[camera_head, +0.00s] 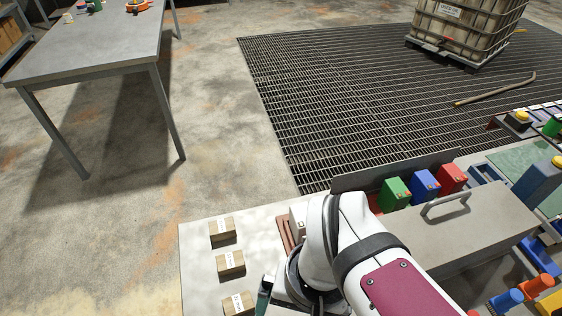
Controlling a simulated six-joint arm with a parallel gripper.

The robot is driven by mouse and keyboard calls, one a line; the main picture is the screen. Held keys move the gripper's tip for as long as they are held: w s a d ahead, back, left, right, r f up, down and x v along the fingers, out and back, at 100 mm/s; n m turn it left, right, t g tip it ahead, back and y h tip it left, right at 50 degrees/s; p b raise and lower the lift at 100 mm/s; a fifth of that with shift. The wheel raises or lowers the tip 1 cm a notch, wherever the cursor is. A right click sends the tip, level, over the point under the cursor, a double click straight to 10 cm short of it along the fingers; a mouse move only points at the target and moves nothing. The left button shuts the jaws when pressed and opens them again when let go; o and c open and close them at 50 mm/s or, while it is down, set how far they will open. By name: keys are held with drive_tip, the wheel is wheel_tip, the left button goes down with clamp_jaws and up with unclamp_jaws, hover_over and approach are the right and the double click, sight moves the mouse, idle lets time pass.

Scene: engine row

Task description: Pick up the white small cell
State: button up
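A white block-like thing (297,219) shows just left of my arm, mostly hidden behind it. It may be the white small cell, but too little shows to be sure. Green (394,194), blue (424,186) and red (452,178) cells stand upright in a row to its right, against a grey back panel. My white arm covers the front middle of the work surface. My gripper's fingers are hidden behind it, so its opening and any contact with the white thing do not show.
Three small cartons (223,231) lie along the left of the light work surface (196,258). A grey lid with a handle (446,203) lies right of my arm. Coloured parts crowd the right edge. A grey table (97,40) stands apart at upper left.

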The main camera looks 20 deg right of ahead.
drive_tip(key=shift+c, duration=0.4)
drive_tip(key=m+g+h, duration=0.3)
drive_tip(key=m+h, duration=0.7)
drive_tip(key=h, duration=0.2)
approach(302, 225)
drive_tip(key=s+r, duration=0.2)
drive_tip(key=s, duration=0.3)
drive_tip(key=w+a+f+m+t+h, duration=0.2)
drive_tip(key=w+a+f+t+h, duration=0.1)
drive_tip(key=w+f, duration=0.2)
drive_tip(key=x, duration=1.6)
drive_tip(key=shift+w, duration=0.25)
clamp_jaws()
